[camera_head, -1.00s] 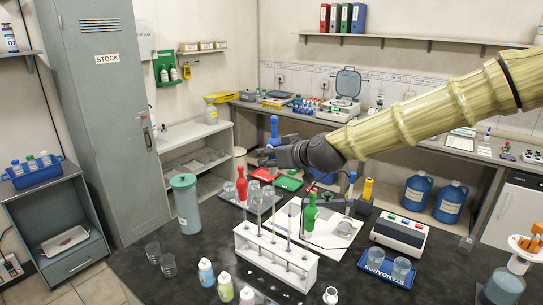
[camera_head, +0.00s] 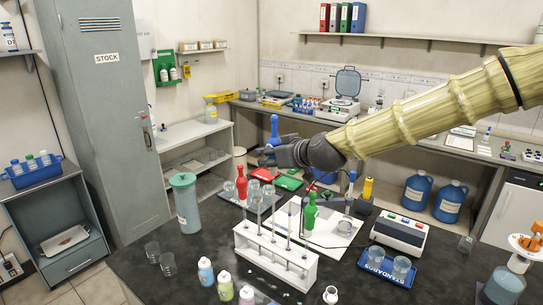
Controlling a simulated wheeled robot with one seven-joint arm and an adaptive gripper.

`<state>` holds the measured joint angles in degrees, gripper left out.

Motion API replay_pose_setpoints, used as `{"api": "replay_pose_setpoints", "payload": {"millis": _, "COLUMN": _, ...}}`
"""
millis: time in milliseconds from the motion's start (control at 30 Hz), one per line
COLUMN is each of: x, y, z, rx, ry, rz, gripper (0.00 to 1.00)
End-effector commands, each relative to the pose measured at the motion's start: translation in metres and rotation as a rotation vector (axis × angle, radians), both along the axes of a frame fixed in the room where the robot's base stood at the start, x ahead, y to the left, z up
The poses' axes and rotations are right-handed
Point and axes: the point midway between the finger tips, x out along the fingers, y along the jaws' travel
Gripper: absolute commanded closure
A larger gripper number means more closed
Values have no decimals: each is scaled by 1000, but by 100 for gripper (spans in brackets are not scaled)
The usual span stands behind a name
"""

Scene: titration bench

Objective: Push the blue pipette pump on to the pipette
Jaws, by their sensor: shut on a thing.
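The blue pipette pump (camera_head: 274,129) is upright in my gripper (camera_head: 271,153), which is shut on it, high above the dark bench. The white pipette rack (camera_head: 264,262) stands on the bench below and nearer the camera. Several thin pipettes stand upright in it, including one at its left part (camera_head: 258,214) and one further right (camera_head: 289,226). The pump is apart from the pipettes. Its lower end is partly hidden by my gripper, and I cannot tell which pipette it is nearest to.
A red pump (camera_head: 242,184) and a green pump (camera_head: 310,212) stand behind the rack. A teal jug (camera_head: 186,208) is to the left. Small capped bottles (camera_head: 225,286) stand in front of the rack. A blue tray (camera_head: 384,271) with beakers is at the right.

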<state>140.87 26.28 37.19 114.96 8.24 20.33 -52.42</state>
Motion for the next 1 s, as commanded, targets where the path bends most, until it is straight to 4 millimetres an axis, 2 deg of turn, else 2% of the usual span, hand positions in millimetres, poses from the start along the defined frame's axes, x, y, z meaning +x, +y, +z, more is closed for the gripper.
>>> {"api": "replay_pose_setpoints", "payload": {"millis": 1000, "x": 0, "y": 0, "z": -9, "rx": 0, "ry": 0, "rz": 0, "gripper": 76}}
